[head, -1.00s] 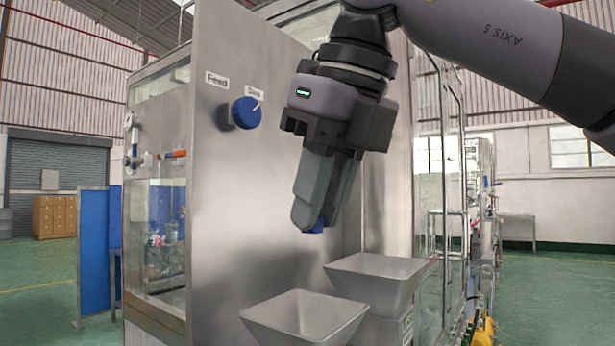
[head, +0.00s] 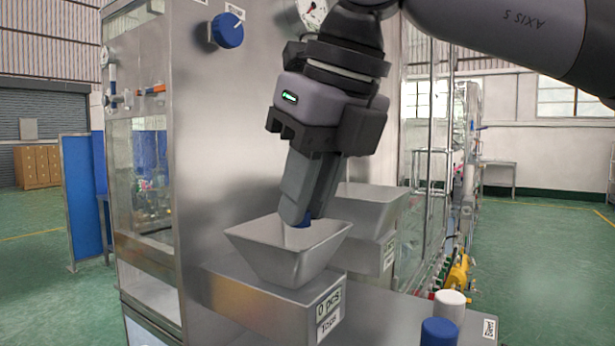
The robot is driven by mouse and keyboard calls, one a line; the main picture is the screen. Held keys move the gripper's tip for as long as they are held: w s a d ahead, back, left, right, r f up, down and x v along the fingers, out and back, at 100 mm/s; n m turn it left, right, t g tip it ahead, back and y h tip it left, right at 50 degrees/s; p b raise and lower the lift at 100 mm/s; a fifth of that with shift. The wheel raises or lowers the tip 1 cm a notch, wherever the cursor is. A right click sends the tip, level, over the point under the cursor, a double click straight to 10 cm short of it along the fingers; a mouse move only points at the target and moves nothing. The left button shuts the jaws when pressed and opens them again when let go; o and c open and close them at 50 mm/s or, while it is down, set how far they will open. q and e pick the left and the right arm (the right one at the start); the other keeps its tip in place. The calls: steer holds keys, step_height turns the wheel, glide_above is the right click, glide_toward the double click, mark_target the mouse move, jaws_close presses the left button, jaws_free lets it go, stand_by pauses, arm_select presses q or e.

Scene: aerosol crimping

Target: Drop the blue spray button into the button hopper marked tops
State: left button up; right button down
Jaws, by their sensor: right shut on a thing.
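My right gripper (head: 303,218) comes down from the upper right and points downward. The label under this hopper reads "0 pcs" and "Tops" (head: 328,313). My left gripper is not in view.
The steel machine wall (head: 215,140) with a blue knob (head: 227,30) rises behind. A blue cylinder (head: 439,332) and a white-topped one (head: 449,304) stand at the lower right.

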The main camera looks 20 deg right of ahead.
steer(key=shift+f, duration=0.25)
steer(key=c, duration=1)
jaws_free()
steer(key=shift+o, duration=0.2)
